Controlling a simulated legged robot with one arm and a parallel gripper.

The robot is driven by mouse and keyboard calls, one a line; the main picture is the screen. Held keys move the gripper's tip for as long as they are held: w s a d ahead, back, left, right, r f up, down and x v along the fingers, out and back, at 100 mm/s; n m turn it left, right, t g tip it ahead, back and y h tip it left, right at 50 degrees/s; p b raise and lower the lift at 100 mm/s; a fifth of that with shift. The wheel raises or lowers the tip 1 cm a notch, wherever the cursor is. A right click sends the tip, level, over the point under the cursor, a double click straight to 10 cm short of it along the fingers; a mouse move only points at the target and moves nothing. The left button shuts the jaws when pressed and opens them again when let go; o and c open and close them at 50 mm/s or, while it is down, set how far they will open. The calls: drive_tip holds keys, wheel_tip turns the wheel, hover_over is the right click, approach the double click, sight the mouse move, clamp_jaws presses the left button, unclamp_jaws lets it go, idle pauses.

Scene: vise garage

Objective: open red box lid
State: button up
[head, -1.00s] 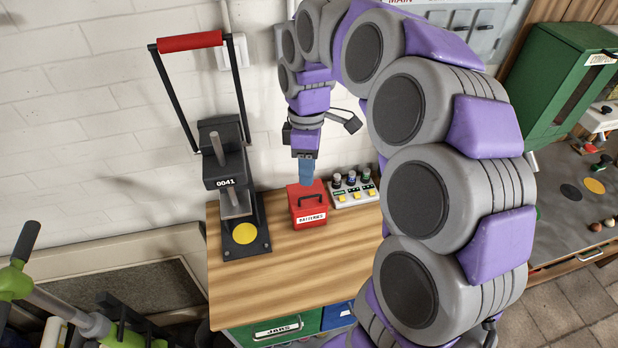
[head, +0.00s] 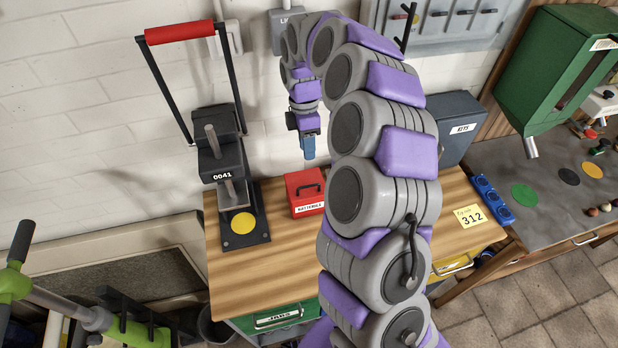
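A black press (head: 228,185) marked 0041 with a red-handled lever (head: 184,32) stands left of the box. The wooden bench (head: 270,265) is clear in front. A grey KEYS box (head: 461,128) and a yellow note (head: 469,216) are to the right.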

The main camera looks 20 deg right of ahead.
hover_over(310, 190)
wheel_tip(310, 190, down, 11)
drive_tip(key=shift+s+f+b, duration=0.1)
drive_tip(key=shift+f+b, duration=0.05)
drive_tip(key=shift+b, duration=0.25)
drive_tip(key=shift+c, duration=0.4)
clamp_jaws()
idle(0.8)
